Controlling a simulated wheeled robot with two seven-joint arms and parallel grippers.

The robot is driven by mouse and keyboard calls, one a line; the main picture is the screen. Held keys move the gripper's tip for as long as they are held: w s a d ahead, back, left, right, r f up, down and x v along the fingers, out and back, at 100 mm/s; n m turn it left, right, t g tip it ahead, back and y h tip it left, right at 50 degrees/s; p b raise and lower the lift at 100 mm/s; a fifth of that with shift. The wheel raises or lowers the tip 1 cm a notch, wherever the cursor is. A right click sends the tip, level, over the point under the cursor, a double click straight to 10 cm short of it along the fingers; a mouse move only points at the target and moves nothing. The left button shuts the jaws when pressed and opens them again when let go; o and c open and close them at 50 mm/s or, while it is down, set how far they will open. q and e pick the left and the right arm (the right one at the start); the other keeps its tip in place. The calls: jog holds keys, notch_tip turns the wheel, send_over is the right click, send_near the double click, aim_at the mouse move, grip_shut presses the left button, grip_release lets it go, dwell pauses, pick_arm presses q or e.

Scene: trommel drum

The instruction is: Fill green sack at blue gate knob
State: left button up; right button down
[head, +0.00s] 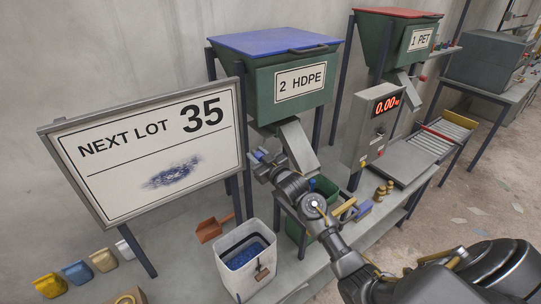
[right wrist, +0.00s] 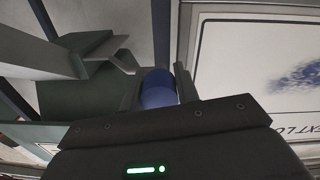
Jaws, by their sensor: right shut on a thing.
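My right gripper (head: 262,160) is at the blue gate knob (head: 257,154), beside the chute (head: 299,144) under the 2 HDPE hopper (head: 291,86). In the right wrist view the gripper (right wrist: 158,84) is shut on the blue knob (right wrist: 157,91), which sits between its two fingers. A green sack (head: 323,187) shows below the chute, partly hidden behind my right arm. I cannot see what is in it. My left gripper is not in view.
A NEXT LOT 35 board (head: 150,148) stands at left. A white bin (head: 238,280) with blue bits stands in front. A scale (head: 383,128) reads 0.00 at right. Brass weights (head: 380,192), an orange scoop (head: 211,229) and several small coloured containers lie on the bench.

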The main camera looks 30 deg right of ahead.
jog(key=shift+a, duration=0.5)
jog(key=shift+r, duration=0.1)
jog(key=c, duration=1.3)
grip_release()
jog(key=shift+o, duration=1.2)
jog(key=shift+w, duration=0.2)
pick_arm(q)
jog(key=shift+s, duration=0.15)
